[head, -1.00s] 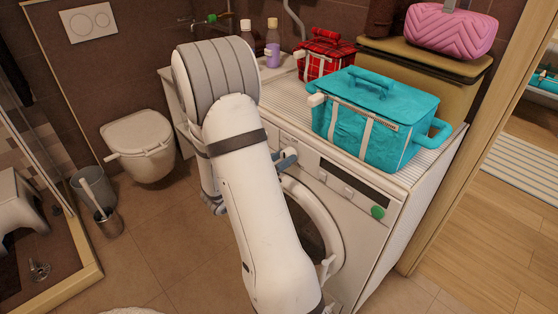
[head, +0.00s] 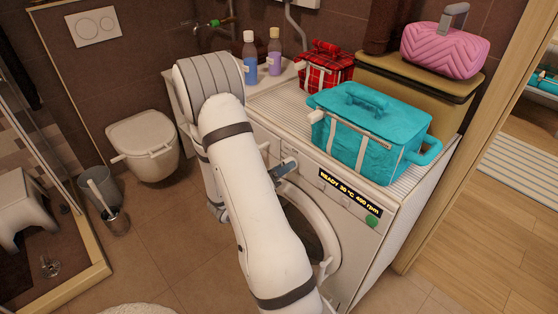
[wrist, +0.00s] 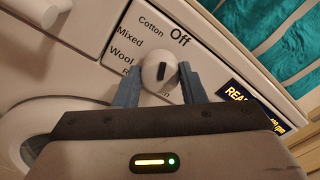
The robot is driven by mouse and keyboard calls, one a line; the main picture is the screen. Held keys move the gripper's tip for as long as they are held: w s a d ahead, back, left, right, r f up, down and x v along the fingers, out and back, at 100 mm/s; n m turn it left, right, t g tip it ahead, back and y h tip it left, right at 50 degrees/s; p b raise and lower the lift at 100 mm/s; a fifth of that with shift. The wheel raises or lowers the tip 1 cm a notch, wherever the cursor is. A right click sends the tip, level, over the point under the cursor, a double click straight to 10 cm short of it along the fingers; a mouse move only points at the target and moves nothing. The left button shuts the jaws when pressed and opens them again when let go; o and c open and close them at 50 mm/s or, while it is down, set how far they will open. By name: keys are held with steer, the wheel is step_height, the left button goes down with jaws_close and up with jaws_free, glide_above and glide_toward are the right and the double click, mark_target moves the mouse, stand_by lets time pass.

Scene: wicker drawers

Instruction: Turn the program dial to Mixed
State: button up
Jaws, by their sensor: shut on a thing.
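The program dial (wrist: 158,74) is a round white knob with a dark pointer mark on the washing machine's front panel (wrist: 95,22). Around it I read Off, Cotton, Mixed, Wool and a partly hidden label. The dark mark points up the picture, but I cannot tell exactly which label it meets. My gripper (wrist: 160,80) has its two blue-grey fingers on either side of the dial, shut on it. In the head view my gripper (head: 284,168) is at the panel and the dial is hidden. The display (head: 350,193) is lit, reading READY 30 °C 400 rpm.
A turquoise bag (head: 368,130), a red plaid bag (head: 325,70) and a tan box (head: 405,82) with a pink bag (head: 446,48) stand on top. The machine's round door (head: 312,228) lies below the panel.

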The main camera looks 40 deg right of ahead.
steer(key=n+p, duration=1)
steer(key=shift+n, duration=0.4)
stand_by(0.4)
steer(key=o, duration=1)
steer(key=shift+f, duration=0.1)
steer(key=a, duration=0.7)
steer(key=shift+s+a, duration=0.3)
